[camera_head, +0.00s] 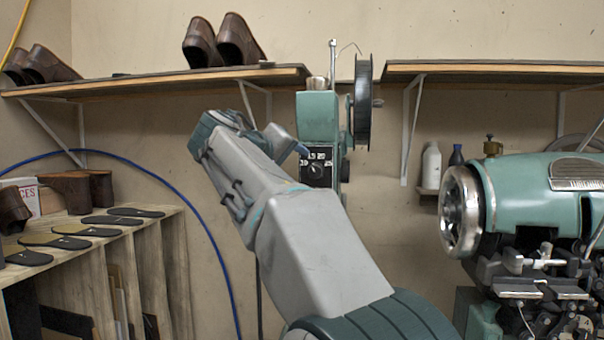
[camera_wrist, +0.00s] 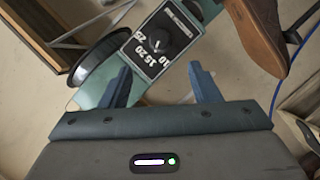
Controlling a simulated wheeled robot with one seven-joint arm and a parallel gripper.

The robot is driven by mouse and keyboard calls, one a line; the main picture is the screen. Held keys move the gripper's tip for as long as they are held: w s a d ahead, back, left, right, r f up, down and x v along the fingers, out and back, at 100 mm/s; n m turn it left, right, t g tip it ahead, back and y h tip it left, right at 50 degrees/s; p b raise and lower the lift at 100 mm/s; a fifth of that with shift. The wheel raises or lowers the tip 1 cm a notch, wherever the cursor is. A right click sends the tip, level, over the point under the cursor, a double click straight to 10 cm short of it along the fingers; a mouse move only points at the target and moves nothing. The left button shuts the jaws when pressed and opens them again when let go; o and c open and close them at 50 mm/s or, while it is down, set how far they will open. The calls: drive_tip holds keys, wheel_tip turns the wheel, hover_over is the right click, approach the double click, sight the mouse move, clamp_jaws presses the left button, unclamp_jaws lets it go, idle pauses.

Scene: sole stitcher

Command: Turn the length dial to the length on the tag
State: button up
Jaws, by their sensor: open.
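The length dial (camera_wrist: 158,41) is a black round knob with a white pointer mark, on a black plate with white numbers. In the wrist view the numbers 10, 15, 20 and 25 show around it. The dial also shows in the head view (camera_head: 316,171) on the front of a green machine head (camera_head: 317,118). My gripper (camera_wrist: 160,85) is open and empty, its two blue fingers apart, with the dial beyond the fingertips and not between them. I cannot make out a tag with a length.
A black spool (camera_head: 362,105) is on the machine head's right side. A green stitcher with a handwheel (camera_head: 461,211) stands at the right. A shelf with brown shoes (camera_head: 222,42) is above left. A rack with soles (camera_head: 85,232) stands at lower left, near a blue hose (camera_head: 192,195).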

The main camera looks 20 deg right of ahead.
drive_tip(key=shift+v, duration=1.75)
